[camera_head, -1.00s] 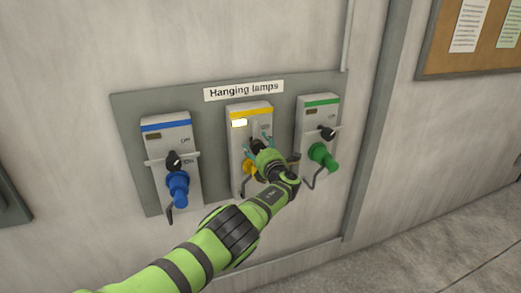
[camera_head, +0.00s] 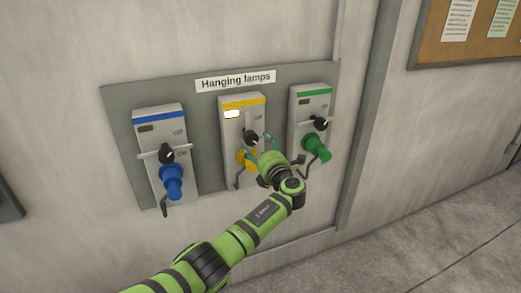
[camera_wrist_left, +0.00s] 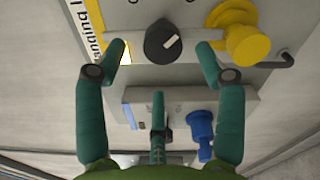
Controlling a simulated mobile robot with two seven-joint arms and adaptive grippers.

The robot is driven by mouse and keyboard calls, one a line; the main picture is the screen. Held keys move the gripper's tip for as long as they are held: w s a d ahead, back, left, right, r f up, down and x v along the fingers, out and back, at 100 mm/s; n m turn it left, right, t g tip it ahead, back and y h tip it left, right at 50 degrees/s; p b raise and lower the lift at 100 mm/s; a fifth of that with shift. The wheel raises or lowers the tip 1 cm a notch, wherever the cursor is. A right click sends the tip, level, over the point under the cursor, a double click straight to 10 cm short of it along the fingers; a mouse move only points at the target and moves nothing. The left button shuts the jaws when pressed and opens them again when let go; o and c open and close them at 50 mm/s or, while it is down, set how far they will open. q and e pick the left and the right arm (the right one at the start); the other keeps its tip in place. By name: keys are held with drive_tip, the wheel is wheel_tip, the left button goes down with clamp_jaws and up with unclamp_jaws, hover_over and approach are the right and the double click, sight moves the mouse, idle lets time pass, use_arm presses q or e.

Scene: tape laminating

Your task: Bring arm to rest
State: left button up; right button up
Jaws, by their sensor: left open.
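My left gripper (camera_head: 259,147) is open in front of the yellow-striped switch box (camera_head: 241,104), the middle one on the "Hanging lamps" panel. Its teal fingers stand apart, just below and to the right of the black knob (camera_head: 250,137), and hold nothing. In the left wrist view, the open fingers (camera_wrist_left: 158,52) lie on either side of the knob (camera_wrist_left: 164,42) as seen from the camera, with no clear contact. The box's small window is lit white. The yellow plug (camera_head: 243,158) below the knob is partly hidden by the gripper. My right gripper is not in view.
The blue-striped box with a blue plug (camera_head: 172,182) is to the left. The green-striped box with a green plug (camera_head: 317,148) stands close right of my gripper. Both have dark windows. A cork board (camera_head: 440,52) hangs at upper right. Open floor shows at lower right.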

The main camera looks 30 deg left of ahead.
use_arm(q)
drive_tip(key=shift+s+d, duration=0.15)
idle(0.4)
drive_tip(key=s+d+f+n+g+h, duration=0.1)
drive_tip(key=s+f+n+h, duration=0.2)
drive_tip(key=f, duration=0.9)
drive_tip(key=s+d+f+n+g+h, duration=0.1)
drive_tip(key=s+f+n+h, duration=0.2)
drive_tip(key=f, duration=1)
drive_tip(key=s+d+f+n+g+h+b, duration=0.1)
drive_tip(key=s+d+f+n+g+h, duration=0.25)
drive_tip(key=s+f+n, duration=1)
drive_tip(key=s+d+f+n+g+h, duration=0.1)
drive_tip(key=s+f+n, duration=0.4)
drive_tip(key=s, duration=0.9)
drive_tip(key=s+d+f+n+g+h, duration=0.1)
drive_tip(key=s+f+n, duration=0.5)
drive_tip(key=s, duration=0.8)
drive_tip(key=s+d+f+n+g+h, duration=0.2)
drive_tip(key=s+f+n, duration=0.4)
drive_tip(key=s+f, duration=0.5)
drive_tip(key=s+d+g, duration=0.1)
drive_tip(key=s+d, duration=0.1)
drive_tip(key=s, duration=0.1)
drive_tip(key=shift+s+d+b, duration=0.4)
